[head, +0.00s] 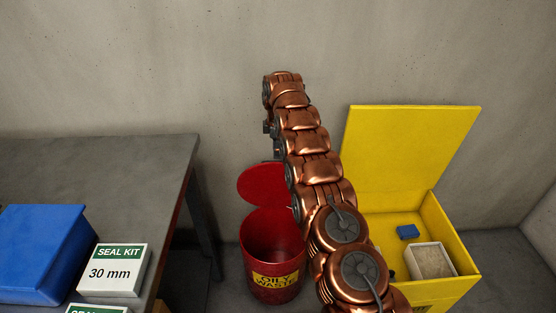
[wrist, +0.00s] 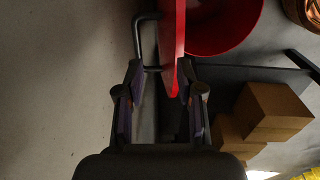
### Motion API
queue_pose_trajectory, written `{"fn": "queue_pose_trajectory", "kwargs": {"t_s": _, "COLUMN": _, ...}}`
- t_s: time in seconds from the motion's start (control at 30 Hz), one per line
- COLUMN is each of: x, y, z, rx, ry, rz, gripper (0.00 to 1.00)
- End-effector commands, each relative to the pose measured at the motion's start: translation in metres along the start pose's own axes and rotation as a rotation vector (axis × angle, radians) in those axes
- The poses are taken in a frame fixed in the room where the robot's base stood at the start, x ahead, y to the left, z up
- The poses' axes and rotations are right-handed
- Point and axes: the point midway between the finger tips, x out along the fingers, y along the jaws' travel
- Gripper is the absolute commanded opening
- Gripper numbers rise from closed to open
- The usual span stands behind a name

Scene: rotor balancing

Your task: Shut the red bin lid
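The red bin lid (head: 266,184) stands open, tilted up behind the mouth of the red bin (head: 258,255), which is labelled "OILY WASTE". In the wrist view the lid (wrist: 179,40) is seen nearly edge-on, with a dark bar handle (wrist: 138,38) on its left side and the bin (wrist: 222,35) to its right. My gripper (wrist: 160,68) is open. The lid's near edge and the end of the handle appear between its fingertips, the lid close to the right finger. Contact cannot be told.
A yellow box (head: 433,230) with its lid raised stands right of the bin, holding a blue block and a pale block. A grey table (head: 95,175) at left bears a blue bin (head: 38,250) and seal kit boxes (head: 113,270). Cardboard boxes (wrist: 268,112) lie near the bin.

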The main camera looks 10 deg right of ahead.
Motion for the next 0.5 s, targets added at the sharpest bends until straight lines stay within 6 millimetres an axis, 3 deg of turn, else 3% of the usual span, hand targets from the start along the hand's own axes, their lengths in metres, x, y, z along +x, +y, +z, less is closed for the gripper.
{"fn": "queue_pose_trajectory", "kwargs": {"t_s": 0.27, "x": 0.017, "y": 0.001, "z": 0.012, "rx": 0.013, "ry": -0.002, "rz": -0.004, "gripper": 0.37}}
{"fn": "queue_pose_trajectory", "kwargs": {"t_s": 0.5, "x": 0.054, "y": -0.001, "z": 0.011, "rx": 0.011, "ry": -0.003, "rz": -0.009, "gripper": 0.37}}
